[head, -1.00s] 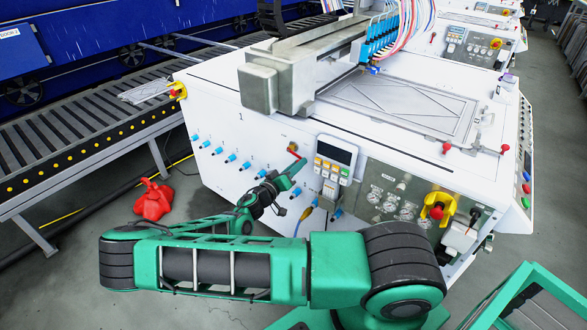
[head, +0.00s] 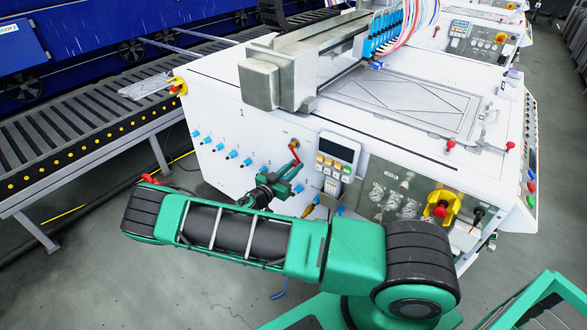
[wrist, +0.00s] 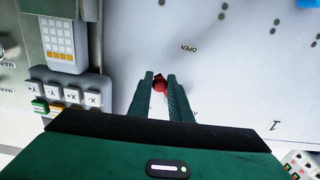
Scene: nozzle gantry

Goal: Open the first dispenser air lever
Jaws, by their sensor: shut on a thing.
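The red air lever (head: 295,152) is on the front of the white machine, just left of the keypad. In the head view its handle hangs down from its pivot. My gripper (head: 297,166) reaches up to its lower end. In the wrist view, the two green fingers of my gripper (wrist: 160,90) are closed around the red lever (wrist: 159,83), which shows between the fingertips. The lever's pivot is mostly hidden in the wrist view.
The keypad (head: 336,158) stands close to the right of the lever. Several blue fittings (head: 232,155) stick out of the panel to the left. A gauge panel with a red and yellow emergency stop (head: 440,209) is farther right. A roller conveyor (head: 70,140) runs at the left.

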